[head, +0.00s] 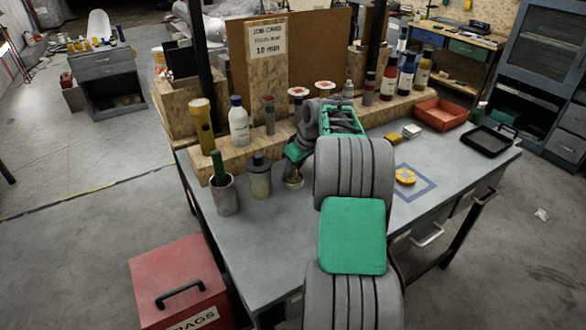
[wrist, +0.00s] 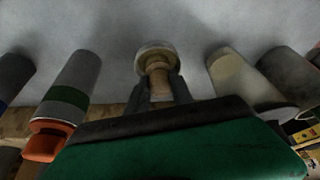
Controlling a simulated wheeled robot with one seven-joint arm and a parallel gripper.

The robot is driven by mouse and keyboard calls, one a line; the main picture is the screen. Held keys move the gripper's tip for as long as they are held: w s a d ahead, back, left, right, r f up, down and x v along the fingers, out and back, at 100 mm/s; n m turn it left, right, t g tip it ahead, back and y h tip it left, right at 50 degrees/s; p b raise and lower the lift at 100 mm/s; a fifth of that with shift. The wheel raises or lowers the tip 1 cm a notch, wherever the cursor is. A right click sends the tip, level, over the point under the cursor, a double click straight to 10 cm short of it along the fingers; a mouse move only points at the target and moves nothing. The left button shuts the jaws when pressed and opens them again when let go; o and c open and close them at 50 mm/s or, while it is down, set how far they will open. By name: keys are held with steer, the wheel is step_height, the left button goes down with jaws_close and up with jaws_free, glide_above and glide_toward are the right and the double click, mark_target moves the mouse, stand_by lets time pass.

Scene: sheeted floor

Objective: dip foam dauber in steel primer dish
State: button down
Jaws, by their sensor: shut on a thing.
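My gripper (wrist: 158,92) is shut on a short tan-handled tool, which I take for the foam dauber (wrist: 158,68). The tool points away from the wrist, down to the grey tabletop. A round, pale-rimmed steel-looking piece (wrist: 157,46) surrounds its far end in the wrist view; I take it for the primer dish. Whether the foam touches the dish's inside is hidden. In the head view my gripper (head: 297,158) is low over the back left of the bench, partly behind my arm. A small tan and metallic piece (head: 293,181) shows just below it.
Bottles line a wooden ledge (head: 240,157) behind. A yellow roll (head: 405,176), red tray (head: 441,113) and black tray (head: 489,140) lie right. The front-left tabletop is clear.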

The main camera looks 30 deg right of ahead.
steer(key=shift+f, duration=0.1)
stand_by(0.3)
step_height(320, 180, up, 7)
steer(key=p, duration=0.5)
stand_by(0.7)
